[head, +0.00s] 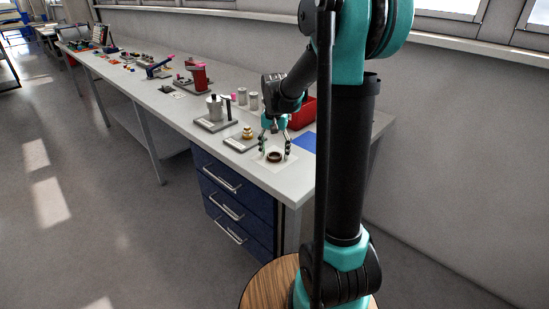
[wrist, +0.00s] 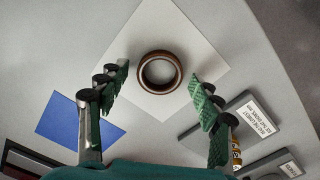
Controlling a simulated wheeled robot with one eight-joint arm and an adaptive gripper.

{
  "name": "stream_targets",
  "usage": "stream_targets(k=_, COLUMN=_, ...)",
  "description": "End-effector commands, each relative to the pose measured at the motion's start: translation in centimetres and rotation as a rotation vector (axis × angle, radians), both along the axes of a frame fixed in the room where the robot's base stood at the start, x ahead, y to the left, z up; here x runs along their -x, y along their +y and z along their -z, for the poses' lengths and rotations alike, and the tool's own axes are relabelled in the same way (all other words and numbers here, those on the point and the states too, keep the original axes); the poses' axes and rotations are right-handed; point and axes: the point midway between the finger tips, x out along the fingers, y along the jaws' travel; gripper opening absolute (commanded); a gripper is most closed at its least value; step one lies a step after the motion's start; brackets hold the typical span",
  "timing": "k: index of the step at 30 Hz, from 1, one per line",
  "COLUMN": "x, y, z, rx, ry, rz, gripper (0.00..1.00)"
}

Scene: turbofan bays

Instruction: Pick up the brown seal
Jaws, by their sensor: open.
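The brown seal (wrist: 141,73) is a ring lying flat on a pale square sheet on the bench. It also shows in the head view (head: 274,156), near the bench's front edge. My gripper (wrist: 160,86) is open, with green-padded fingers pointing down at either side of the seal in the wrist view. In the head view my gripper (head: 275,148) is just above the sheet, around the seal's position. Nothing is between the fingers that they touch. I cannot tell the exact height of the fingertips over the bench.
The pale sheet (wrist: 196,45) lies under the seal. A blue square (wrist: 62,125) lies to the left in the wrist view, a grey labelled plate (wrist: 238,120) to the right. A red bin (head: 302,113) stands behind the gripper. Metal cans and fixtures line the bench (head: 290,184) farther left.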

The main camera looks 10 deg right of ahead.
Motion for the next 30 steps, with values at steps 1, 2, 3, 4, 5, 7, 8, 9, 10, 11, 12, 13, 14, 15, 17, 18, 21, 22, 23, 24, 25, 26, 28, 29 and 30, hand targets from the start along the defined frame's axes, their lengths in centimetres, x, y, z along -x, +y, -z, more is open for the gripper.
stream_targets(k=1, x=0.02, y=0.0, z=0.2, rx=0.0, ry=0.0, rz=0.0, gripper=0.65)
stream_targets(k=2, x=0.03, y=0.0, z=0.25, rx=0.0, ry=0.0, rz=0.0, gripper=0.65)
stream_targets(k=3, x=0.03, y=0.0, z=0.27, rx=0.0, ry=0.0, rz=0.0, gripper=0.65)
stream_targets(k=4, x=0.03, y=0.0, z=0.26, rx=0.0, ry=0.0, rz=0.0, gripper=0.65)
stream_targets(k=5, x=0.03, y=0.0, z=0.25, rx=0.0, ry=0.0, rz=0.0, gripper=0.65)
stream_targets(k=7, x=0.03, y=0.0, z=0.24, rx=0.0, ry=0.0, rz=0.0, gripper=0.65)
stream_targets(k=8, x=0.03, y=0.0, z=0.24, rx=0.0, ry=0.0, rz=0.0, gripper=0.63)
stream_targets(k=9, x=0.03, y=0.0, z=0.23, rx=0.0, ry=0.0, rz=0.0, gripper=0.58)
stream_targets(k=10, x=0.03, y=0.0, z=0.23, rx=0.0, ry=0.0, rz=0.0, gripper=0.54)
stream_targets(k=11, x=0.03, y=0.0, z=0.23, rx=0.0, ry=0.0, rz=0.0, gripper=0.5)
stream_targets(k=12, x=0.03, y=0.0, z=0.22, rx=0.0, ry=0.0, rz=0.0, gripper=0.45)
stream_targets(k=13, x=0.03, y=0.0, z=0.22, rx=0.0, ry=0.0, rz=0.0, gripper=0.42)
stream_targets(k=14, x=0.03, y=0.0, z=0.22, rx=0.0, ry=0.0, rz=0.0, gripper=0.38)
stream_targets(k=15, x=0.03, y=0.0, z=0.22, rx=0.0, ry=0.0, rz=0.0, gripper=0.33)
stream_targets(k=17, x=0.03, y=0.0, z=0.21, rx=0.0, ry=0.0, rz=0.0, gripper=0.25)
stream_targets(k=18, x=0.03, y=0.0, z=0.21, rx=0.0, ry=0.0, rz=0.0, gripper=0.21)
stream_targets(k=21, x=0.03, y=0.0, z=0.21, rx=0.0, ry=0.0, rz=0.0, gripper=0.2)
stream_targets(k=22, x=0.03, y=0.0, z=0.21, rx=0.0, ry=0.0, rz=0.0, gripper=0.2)
stream_targets(k=23, x=0.03, y=0.0, z=0.21, rx=0.0, ry=0.0, rz=0.0, gripper=0.2)
stream_targets(k=24, x=0.03, y=0.0, z=0.2, rx=0.0, ry=0.0, rz=0.0, gripper=0.2)
stream_targets(k=25, x=0.02, y=0.0, z=0.18, rx=0.0, ry=0.0, rz=0.0, gripper=0.2)
stream_targets(k=26, x=0.02, y=0.0, z=0.14, rx=0.0, ry=0.0, rz=0.0, gripper=0.2)
stream_targets(k=28, x=0.02, y=0.01, z=-0.06, rx=0.0, ry=0.0, rz=0.0, gripper=0.2)
stream_targets(k=29, x=0.01, y=0.0, z=-0.2, rx=0.0, ry=0.0, rz=0.0, gripper=0.2)
stream_targets(k=30, x=0.0, y=0.01, z=-0.45, rx=0.0, ry=0.0, rz=0.0, gripper=0.2)
